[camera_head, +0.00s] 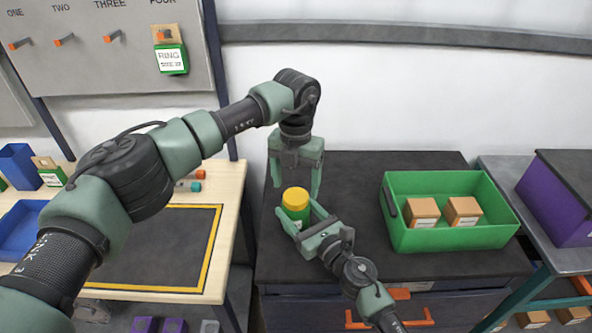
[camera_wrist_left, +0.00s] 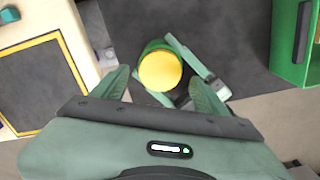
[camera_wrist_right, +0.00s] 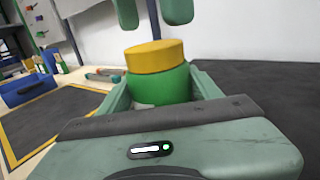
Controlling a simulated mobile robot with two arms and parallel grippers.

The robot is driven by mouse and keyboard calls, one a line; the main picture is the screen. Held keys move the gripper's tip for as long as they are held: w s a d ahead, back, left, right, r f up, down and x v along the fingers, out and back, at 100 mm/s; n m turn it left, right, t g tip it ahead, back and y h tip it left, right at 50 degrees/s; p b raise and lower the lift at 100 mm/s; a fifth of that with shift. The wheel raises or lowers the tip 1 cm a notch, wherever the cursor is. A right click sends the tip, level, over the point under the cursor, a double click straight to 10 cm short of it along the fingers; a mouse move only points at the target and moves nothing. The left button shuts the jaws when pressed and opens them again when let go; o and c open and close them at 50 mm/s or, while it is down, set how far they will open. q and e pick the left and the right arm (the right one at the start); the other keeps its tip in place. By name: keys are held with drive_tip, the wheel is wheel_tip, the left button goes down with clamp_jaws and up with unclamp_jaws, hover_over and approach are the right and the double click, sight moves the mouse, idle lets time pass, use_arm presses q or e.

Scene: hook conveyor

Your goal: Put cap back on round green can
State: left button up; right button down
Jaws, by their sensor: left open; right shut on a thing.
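The round green can (camera_head: 297,218) stands upright at the left part of the dark table, with the yellow cap (camera_head: 296,196) sitting on its top. In the right wrist view the cap (camera_wrist_right: 155,57) looks level and flush on the green can (camera_wrist_right: 162,86). My right gripper (camera_head: 301,213) is shut around the can's body from the front right. My left gripper (camera_head: 296,183) points down above the cap, open and empty. Its two fingertips (camera_wrist_right: 152,12) show just above the cap, apart from it. In the left wrist view the cap (camera_wrist_left: 160,71) lies between the open fingers.
A green crate (camera_head: 440,238) with two cardboard boxes (camera_head: 423,212) stands to the right on the dark table (camera_head: 355,180). A wooden bench with a yellow-edged black mat (camera_head: 165,250) is at the left. The table behind the can is clear.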

sight(296, 196)
use_arm(q)
drive_tip(key=shift+f, duration=1.8)
drive_tip(key=c, duration=1.4)
drive_tip(key=shift+m, duration=0.9)
drive_tip(key=shift+c, duration=0.2)
drive_tip(key=o, duration=1.5)
drive_tip(key=shift+o, duration=0.2)
drive_tip(key=shift+r, duration=2.3)
drive_tip(key=shift+r+n, duration=0.9)
drive_tip(key=shift+r, duration=0.85)
drive_tip(key=shift+c, duration=0.5)
